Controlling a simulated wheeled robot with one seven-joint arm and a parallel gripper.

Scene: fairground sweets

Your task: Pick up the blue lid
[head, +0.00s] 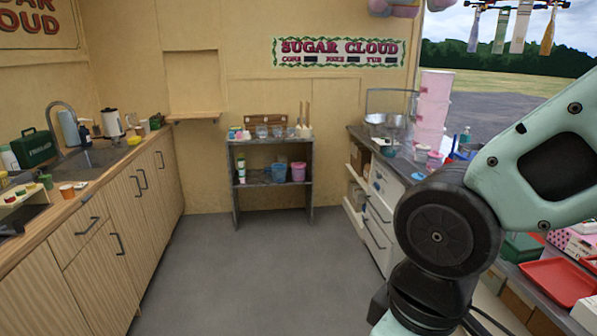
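I cannot make out the blue lid for certain. A small blue item (388,151) lies on the dark right-hand counter (405,166), too small to tell whether it is a lid. A blue tub (279,173) stands on the lower shelf of the grey rack at the back wall, beside a pink tub (298,171). My arm fills the right side of the head view and hides part of that counter. My gripper is not in view.
The grey floor (270,270) in the middle is clear up to the rack (234,200). Wooden cabinets (95,235) with a sink (90,157) line the left. White drawers (378,220) stand under the right counter. A red tray (558,281) lies at the far right.

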